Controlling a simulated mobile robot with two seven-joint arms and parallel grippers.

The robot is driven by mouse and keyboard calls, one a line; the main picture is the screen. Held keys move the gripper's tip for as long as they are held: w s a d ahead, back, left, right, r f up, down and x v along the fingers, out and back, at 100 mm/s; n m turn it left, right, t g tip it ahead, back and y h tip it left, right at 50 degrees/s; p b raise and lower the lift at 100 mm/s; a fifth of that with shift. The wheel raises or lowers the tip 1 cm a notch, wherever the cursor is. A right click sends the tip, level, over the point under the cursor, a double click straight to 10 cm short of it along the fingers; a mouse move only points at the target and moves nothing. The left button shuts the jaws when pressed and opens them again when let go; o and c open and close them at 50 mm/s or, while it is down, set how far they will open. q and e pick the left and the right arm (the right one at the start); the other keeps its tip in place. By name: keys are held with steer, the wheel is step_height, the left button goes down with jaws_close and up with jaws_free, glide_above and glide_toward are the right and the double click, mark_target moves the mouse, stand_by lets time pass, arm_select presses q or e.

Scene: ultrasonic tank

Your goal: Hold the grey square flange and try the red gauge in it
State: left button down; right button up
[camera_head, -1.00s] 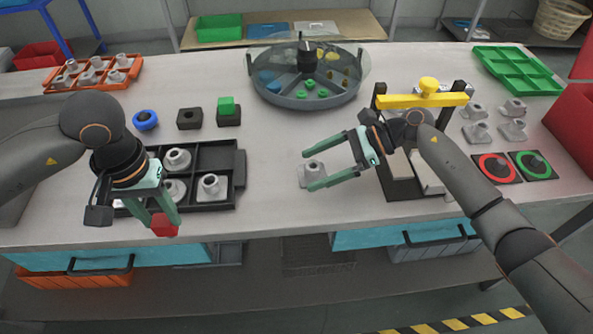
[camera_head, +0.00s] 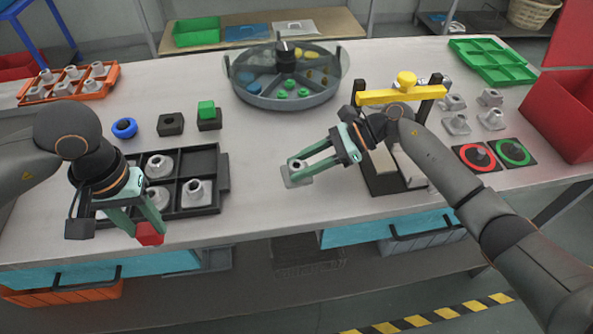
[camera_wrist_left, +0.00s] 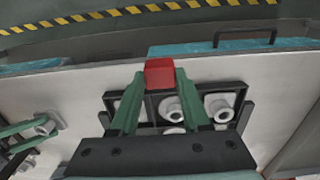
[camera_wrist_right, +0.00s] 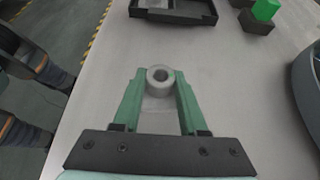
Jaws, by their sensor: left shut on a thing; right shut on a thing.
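The grey square flange (camera_head: 297,171) has a round collar with a hole; it sits on or just over the table in front of the yellow-topped stand. My right gripper (camera_head: 304,170) is shut on it. In the right wrist view the flange's collar (camera_wrist_right: 159,78) shows between the fingertips, hole facing up. The red gauge (camera_head: 150,233) shows only as a red block at the tips of my left gripper (camera_head: 148,226), which is shut on it near the table's front edge. It also shows in the left wrist view (camera_wrist_left: 159,72). The gauge's lower end is hidden.
A black compartment tray (camera_head: 223,184) with several grey flanges lies beside my left gripper. A round divided tank (camera_head: 262,97) stands at the back middle. A black stand with a yellow bar (camera_head: 381,97) is beside my right arm. Bare table lies between tray and flange.

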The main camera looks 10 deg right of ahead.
jaws_close()
arm_select(q)
steer(key=w+d+r+m, duration=0.1)
steer(key=w+d+r, duration=0.2)
steer(key=w+d, duration=0.45)
steer(key=w+d+r, duration=0.3)
steer(key=w+d, duration=0.2)
steer(key=d, duration=0.5)
steer(key=d+r+n, duration=0.1)
steer(key=d+r, duration=0.1)
steer(key=d, duration=0.8)
steer(key=shift+s+d+f, duration=0.1)
steer(key=shift+s+f, duration=0.05)
steer(key=shift+f, duration=2.6)
steer(key=shift+f, duration=0.45)
